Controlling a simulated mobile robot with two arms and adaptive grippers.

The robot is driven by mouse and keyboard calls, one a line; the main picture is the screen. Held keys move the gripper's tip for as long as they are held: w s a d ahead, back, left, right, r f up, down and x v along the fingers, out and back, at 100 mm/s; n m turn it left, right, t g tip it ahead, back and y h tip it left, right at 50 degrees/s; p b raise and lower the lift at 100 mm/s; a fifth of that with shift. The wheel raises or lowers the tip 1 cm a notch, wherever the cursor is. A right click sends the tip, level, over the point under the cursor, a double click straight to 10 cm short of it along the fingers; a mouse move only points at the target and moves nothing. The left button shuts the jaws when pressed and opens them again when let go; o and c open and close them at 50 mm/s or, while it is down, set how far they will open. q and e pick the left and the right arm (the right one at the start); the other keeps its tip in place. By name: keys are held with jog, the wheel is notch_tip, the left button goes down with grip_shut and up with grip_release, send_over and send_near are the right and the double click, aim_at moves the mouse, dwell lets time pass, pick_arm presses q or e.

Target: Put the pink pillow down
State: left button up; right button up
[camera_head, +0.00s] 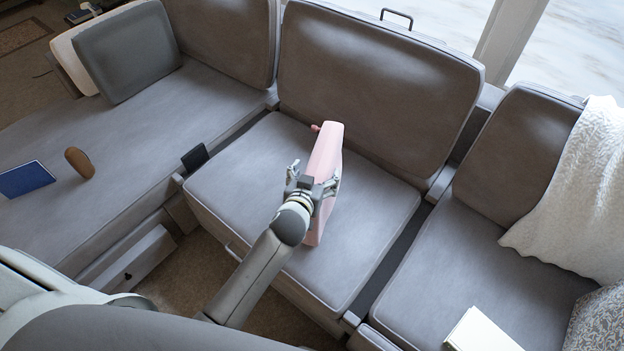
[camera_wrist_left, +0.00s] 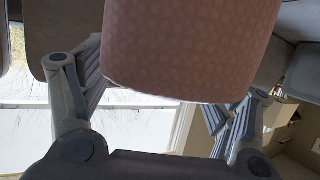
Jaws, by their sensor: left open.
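The pink pillow (camera_head: 325,155) stands on its edge on the middle seat cushion (camera_head: 240,190) of the grey sofa. My left gripper (camera_head: 312,186) is at the pillow's near upper part, with a finger showing on each side of it. In the left wrist view the pillow (camera_wrist_left: 190,45) fills the top middle, dotted pink, between the fingers (camera_wrist_left: 160,90). The fingers are open and spread apart, with gaps beside the pillow. The pillow's underside is partly hidden by my arm. My right gripper is in neither view.
A grey pillow (camera_head: 125,52) leans at the back left. A blue book (camera_head: 27,179) and a brown oval object (camera_head: 79,162) are on the left seat. A white blanket (camera_head: 580,195) drapes over the right seat, with a white book (camera_head: 482,331) in front. Bare cushion lies around the pink pillow.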

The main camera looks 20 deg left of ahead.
pick_arm(q)
jog(key=v, duration=1.2)
jog(key=shift+a, duration=0.1)
jog(key=s+f+m+g+h, duration=0.1)
jog(key=s+f+g, duration=0.35)
jog(key=f, duration=1.05)
jog(key=s+f+m+g+h, duration=0.15)
jog(key=s+f, duration=0.65)
jog(key=f, duration=0.8)
jog(key=s+a+f+g, duration=0.2)
jog(key=s+f, duration=0.3)
jog(key=s, duration=0.3)
jog(key=s+a+f+g+y, duration=0.1)
jog(key=s+a+f+g, duration=0.1)
jog(key=s+f, duration=0.3)
jog(key=s+a+f+g, duration=0.2)
jog(key=s+f, duration=0.3)
jog(key=s, duration=0.7)
jog(key=shift+a+y, duration=0.35)
jog(key=shift+a, duration=0.4)
jog(key=shift+s+r+m, duration=0.1)
jog(key=shift+s+m, duration=0.05)
jog(key=shift+m, duration=0.1)
